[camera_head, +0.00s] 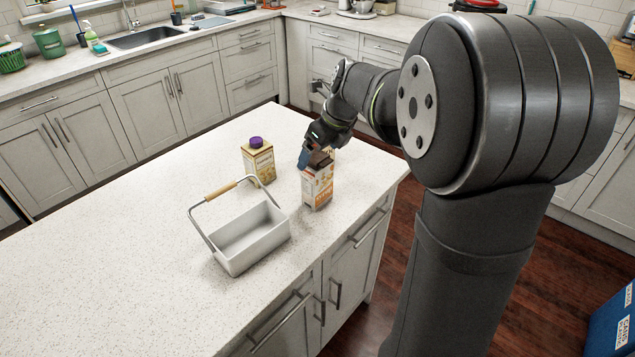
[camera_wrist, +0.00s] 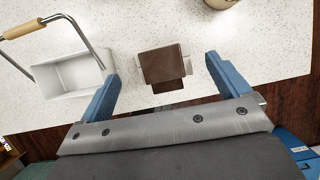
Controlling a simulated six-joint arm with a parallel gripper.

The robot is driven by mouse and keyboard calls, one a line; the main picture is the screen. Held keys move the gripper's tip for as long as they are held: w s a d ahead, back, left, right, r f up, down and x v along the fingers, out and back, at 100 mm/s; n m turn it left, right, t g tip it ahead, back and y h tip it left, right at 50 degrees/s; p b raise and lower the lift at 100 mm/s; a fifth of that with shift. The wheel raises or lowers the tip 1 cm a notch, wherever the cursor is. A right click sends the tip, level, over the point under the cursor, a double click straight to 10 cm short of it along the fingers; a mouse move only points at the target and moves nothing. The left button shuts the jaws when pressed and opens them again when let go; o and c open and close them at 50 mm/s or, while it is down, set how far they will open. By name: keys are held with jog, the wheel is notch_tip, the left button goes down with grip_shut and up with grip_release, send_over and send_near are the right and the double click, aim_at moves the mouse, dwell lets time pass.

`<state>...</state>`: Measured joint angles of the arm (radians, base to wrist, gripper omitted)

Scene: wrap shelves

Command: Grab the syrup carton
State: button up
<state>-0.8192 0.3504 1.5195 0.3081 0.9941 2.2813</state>
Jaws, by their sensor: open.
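A white carton with orange print and a brown top (camera_head: 318,187) stands upright on the island counter. Its label is too small to read, so I cannot confirm that it is the syrup. My gripper (camera_head: 307,157) is at its top, pointing down. In the wrist view the brown top (camera_wrist: 163,66) sits between the two blue fingers of my gripper (camera_wrist: 162,68), with a gap on each side. The fingers are apart and hold nothing. A second carton, yellowish with a purple cap (camera_head: 258,163), stands to the left and behind.
A white basket (camera_head: 248,240) with a raised wire handle and wooden grip stands close by, to the carton's front left. It also shows in the wrist view (camera_wrist: 72,78). The speckled counter (camera_head: 110,255) is clear on the left. The counter's edge lies close on the right.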

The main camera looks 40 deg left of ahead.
aim_at(317, 182)
jog(key=x, duration=0.6)
jog(key=shift+w+d+f, duration=0.1)
jog(key=shift+w+f, duration=0.1)
jog(key=shift+f, duration=0.1)
jog(key=c, duration=1.4)
jog(key=shift+r, duration=0.1)
jog(key=shift+c, duration=0.4)
jog(key=shift+r, duration=0.15)
